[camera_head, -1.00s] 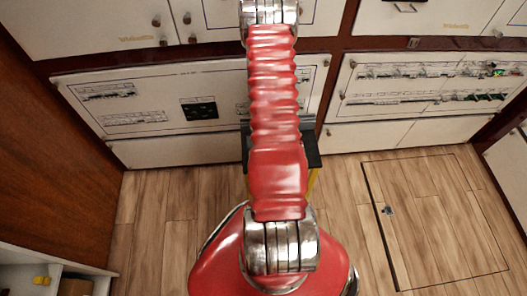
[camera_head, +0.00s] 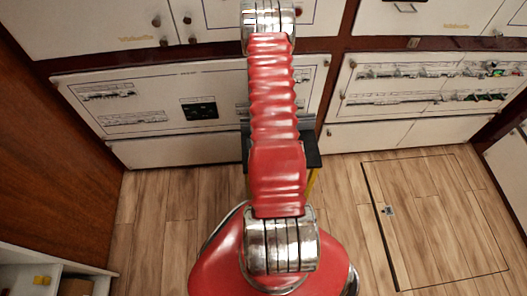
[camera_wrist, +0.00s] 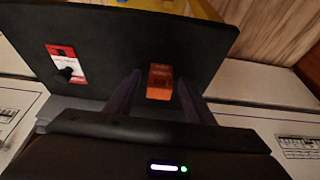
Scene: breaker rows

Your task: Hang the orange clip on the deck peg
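The orange clip (camera_wrist: 160,88) is on the dark deck (camera_wrist: 110,52) in the wrist view. My gripper (camera_wrist: 159,82) has its two dark fingers apart, one on each side of the clip. Gaps show between the fingers and the clip; contact is not visible. A short black peg (camera_wrist: 68,73) stands on a red and white plate at the left of the deck. In the head view, the deck's dark edge (camera_head: 313,148) shows beside my red arm, which hides the clip, the peg and my gripper.
White cabinets with breaker panels (camera_head: 200,100) line the wall behind the deck. A yellow support (camera_head: 312,182) shows under the deck. The wooden floor has a hatch outline (camera_head: 430,215) at right and looks clear. A white shelf (camera_head: 22,278) stands at lower left.

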